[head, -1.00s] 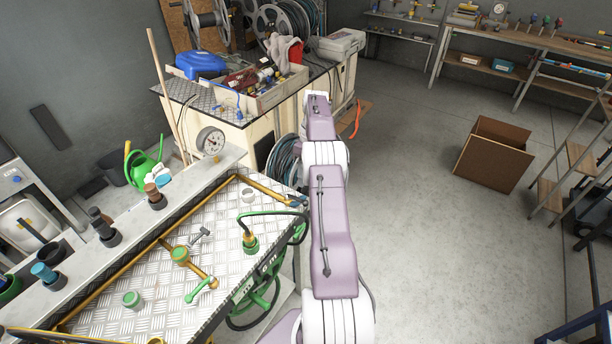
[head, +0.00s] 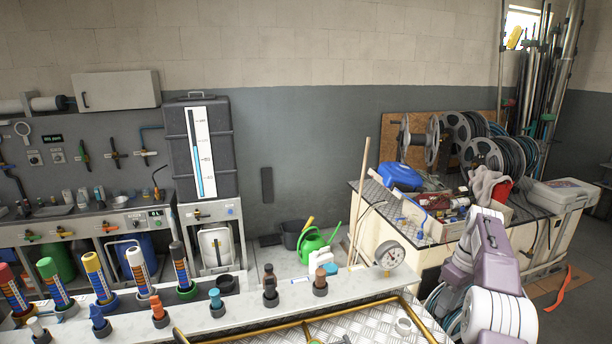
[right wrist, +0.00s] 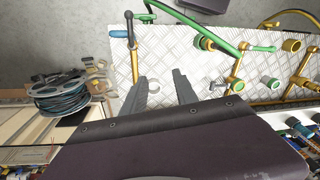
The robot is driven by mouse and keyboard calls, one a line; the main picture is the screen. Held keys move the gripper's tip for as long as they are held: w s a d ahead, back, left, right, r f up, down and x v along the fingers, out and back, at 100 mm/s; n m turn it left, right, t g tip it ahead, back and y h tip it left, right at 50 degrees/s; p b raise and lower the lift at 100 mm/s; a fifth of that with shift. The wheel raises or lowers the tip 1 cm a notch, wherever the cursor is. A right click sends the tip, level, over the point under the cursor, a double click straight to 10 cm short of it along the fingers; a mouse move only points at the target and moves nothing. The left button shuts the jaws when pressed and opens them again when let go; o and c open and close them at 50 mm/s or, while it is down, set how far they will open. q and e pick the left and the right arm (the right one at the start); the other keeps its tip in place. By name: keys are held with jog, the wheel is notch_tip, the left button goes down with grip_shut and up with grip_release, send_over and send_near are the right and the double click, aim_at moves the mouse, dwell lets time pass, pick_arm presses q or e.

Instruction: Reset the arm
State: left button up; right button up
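My right arm (head: 487,255), purple and white, reaches in at the lower right of the head view, beside the pale bench. Its fingertips cannot be made out there. In the right wrist view my right gripper (right wrist: 160,80) has its two dark fingers spread apart, above the tread-plate bench top. A small white ring (right wrist: 153,87) shows between the fingers, seemingly lying on the plate below; nothing is visibly gripped. My left gripper is in neither current view.
A tread-plate top with brass pipes (head: 300,325) lies at the bottom. A pressure gauge (head: 389,255) and several coloured fittings stand on the ledge behind it. Hose reels (head: 485,155) and a cluttered workbench (head: 400,245) stand close beside my right arm. A green watering can (head: 314,243) is behind the ledge.

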jog(key=a+r+n, duration=0.2)
jog(key=a+r, duration=0.1)
jog(key=a, duration=0.8)
jog(key=s+a+f+b, duration=0.1)
jog(key=s+a+f, duration=0.1)
jog(key=s+a, duration=0.8)
jog(key=s+a+f+m+t+h, duration=0.1)
jog(key=s+a+f+m, duration=0.1)
jog(key=s+f+m, duration=0.5)
jog(key=s+f, duration=0.3)
jog(key=shift+s+a+f, duration=0.3)
jog(key=shift+a+f, duration=0.05)
